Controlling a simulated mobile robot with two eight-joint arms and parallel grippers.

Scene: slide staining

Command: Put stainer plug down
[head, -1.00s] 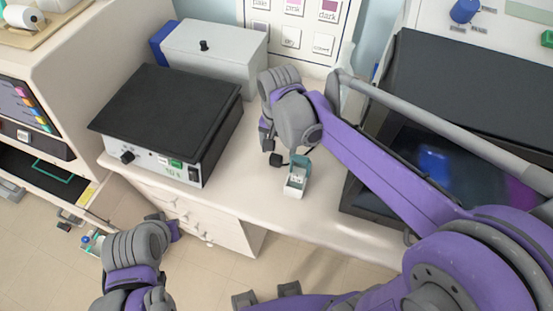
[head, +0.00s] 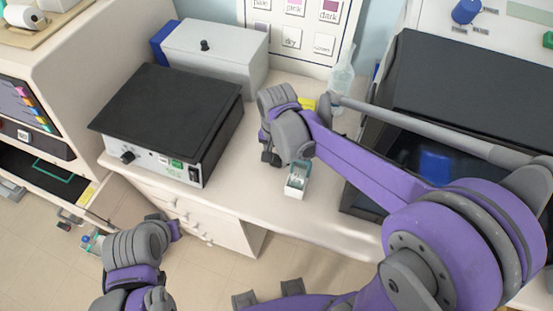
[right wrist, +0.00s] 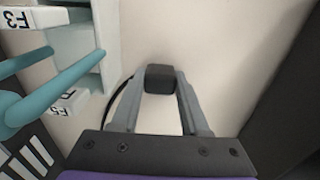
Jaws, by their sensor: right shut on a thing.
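The stainer plug (right wrist: 160,78) is a small black block with a dark cable curving off to its left. In the right wrist view my right gripper (right wrist: 160,92) is shut on it, with a grey finger on each side. Pale bench surface shows around it; whether the plug touches the bench I cannot tell. In the head view my right gripper (head: 272,158) is over the bench, just left of a small white and teal rack (head: 297,181). The plug is hardly visible there. My left arm is at the lower left, and its fingers cannot be made out.
The rack's labelled white side (right wrist: 85,45) and teal handle (right wrist: 60,85) are close on the left in the wrist view. A black-topped device (head: 165,110) stands left on the bench, with a grey box (head: 215,55) behind. A clear bottle (head: 342,80) stands behind my right arm.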

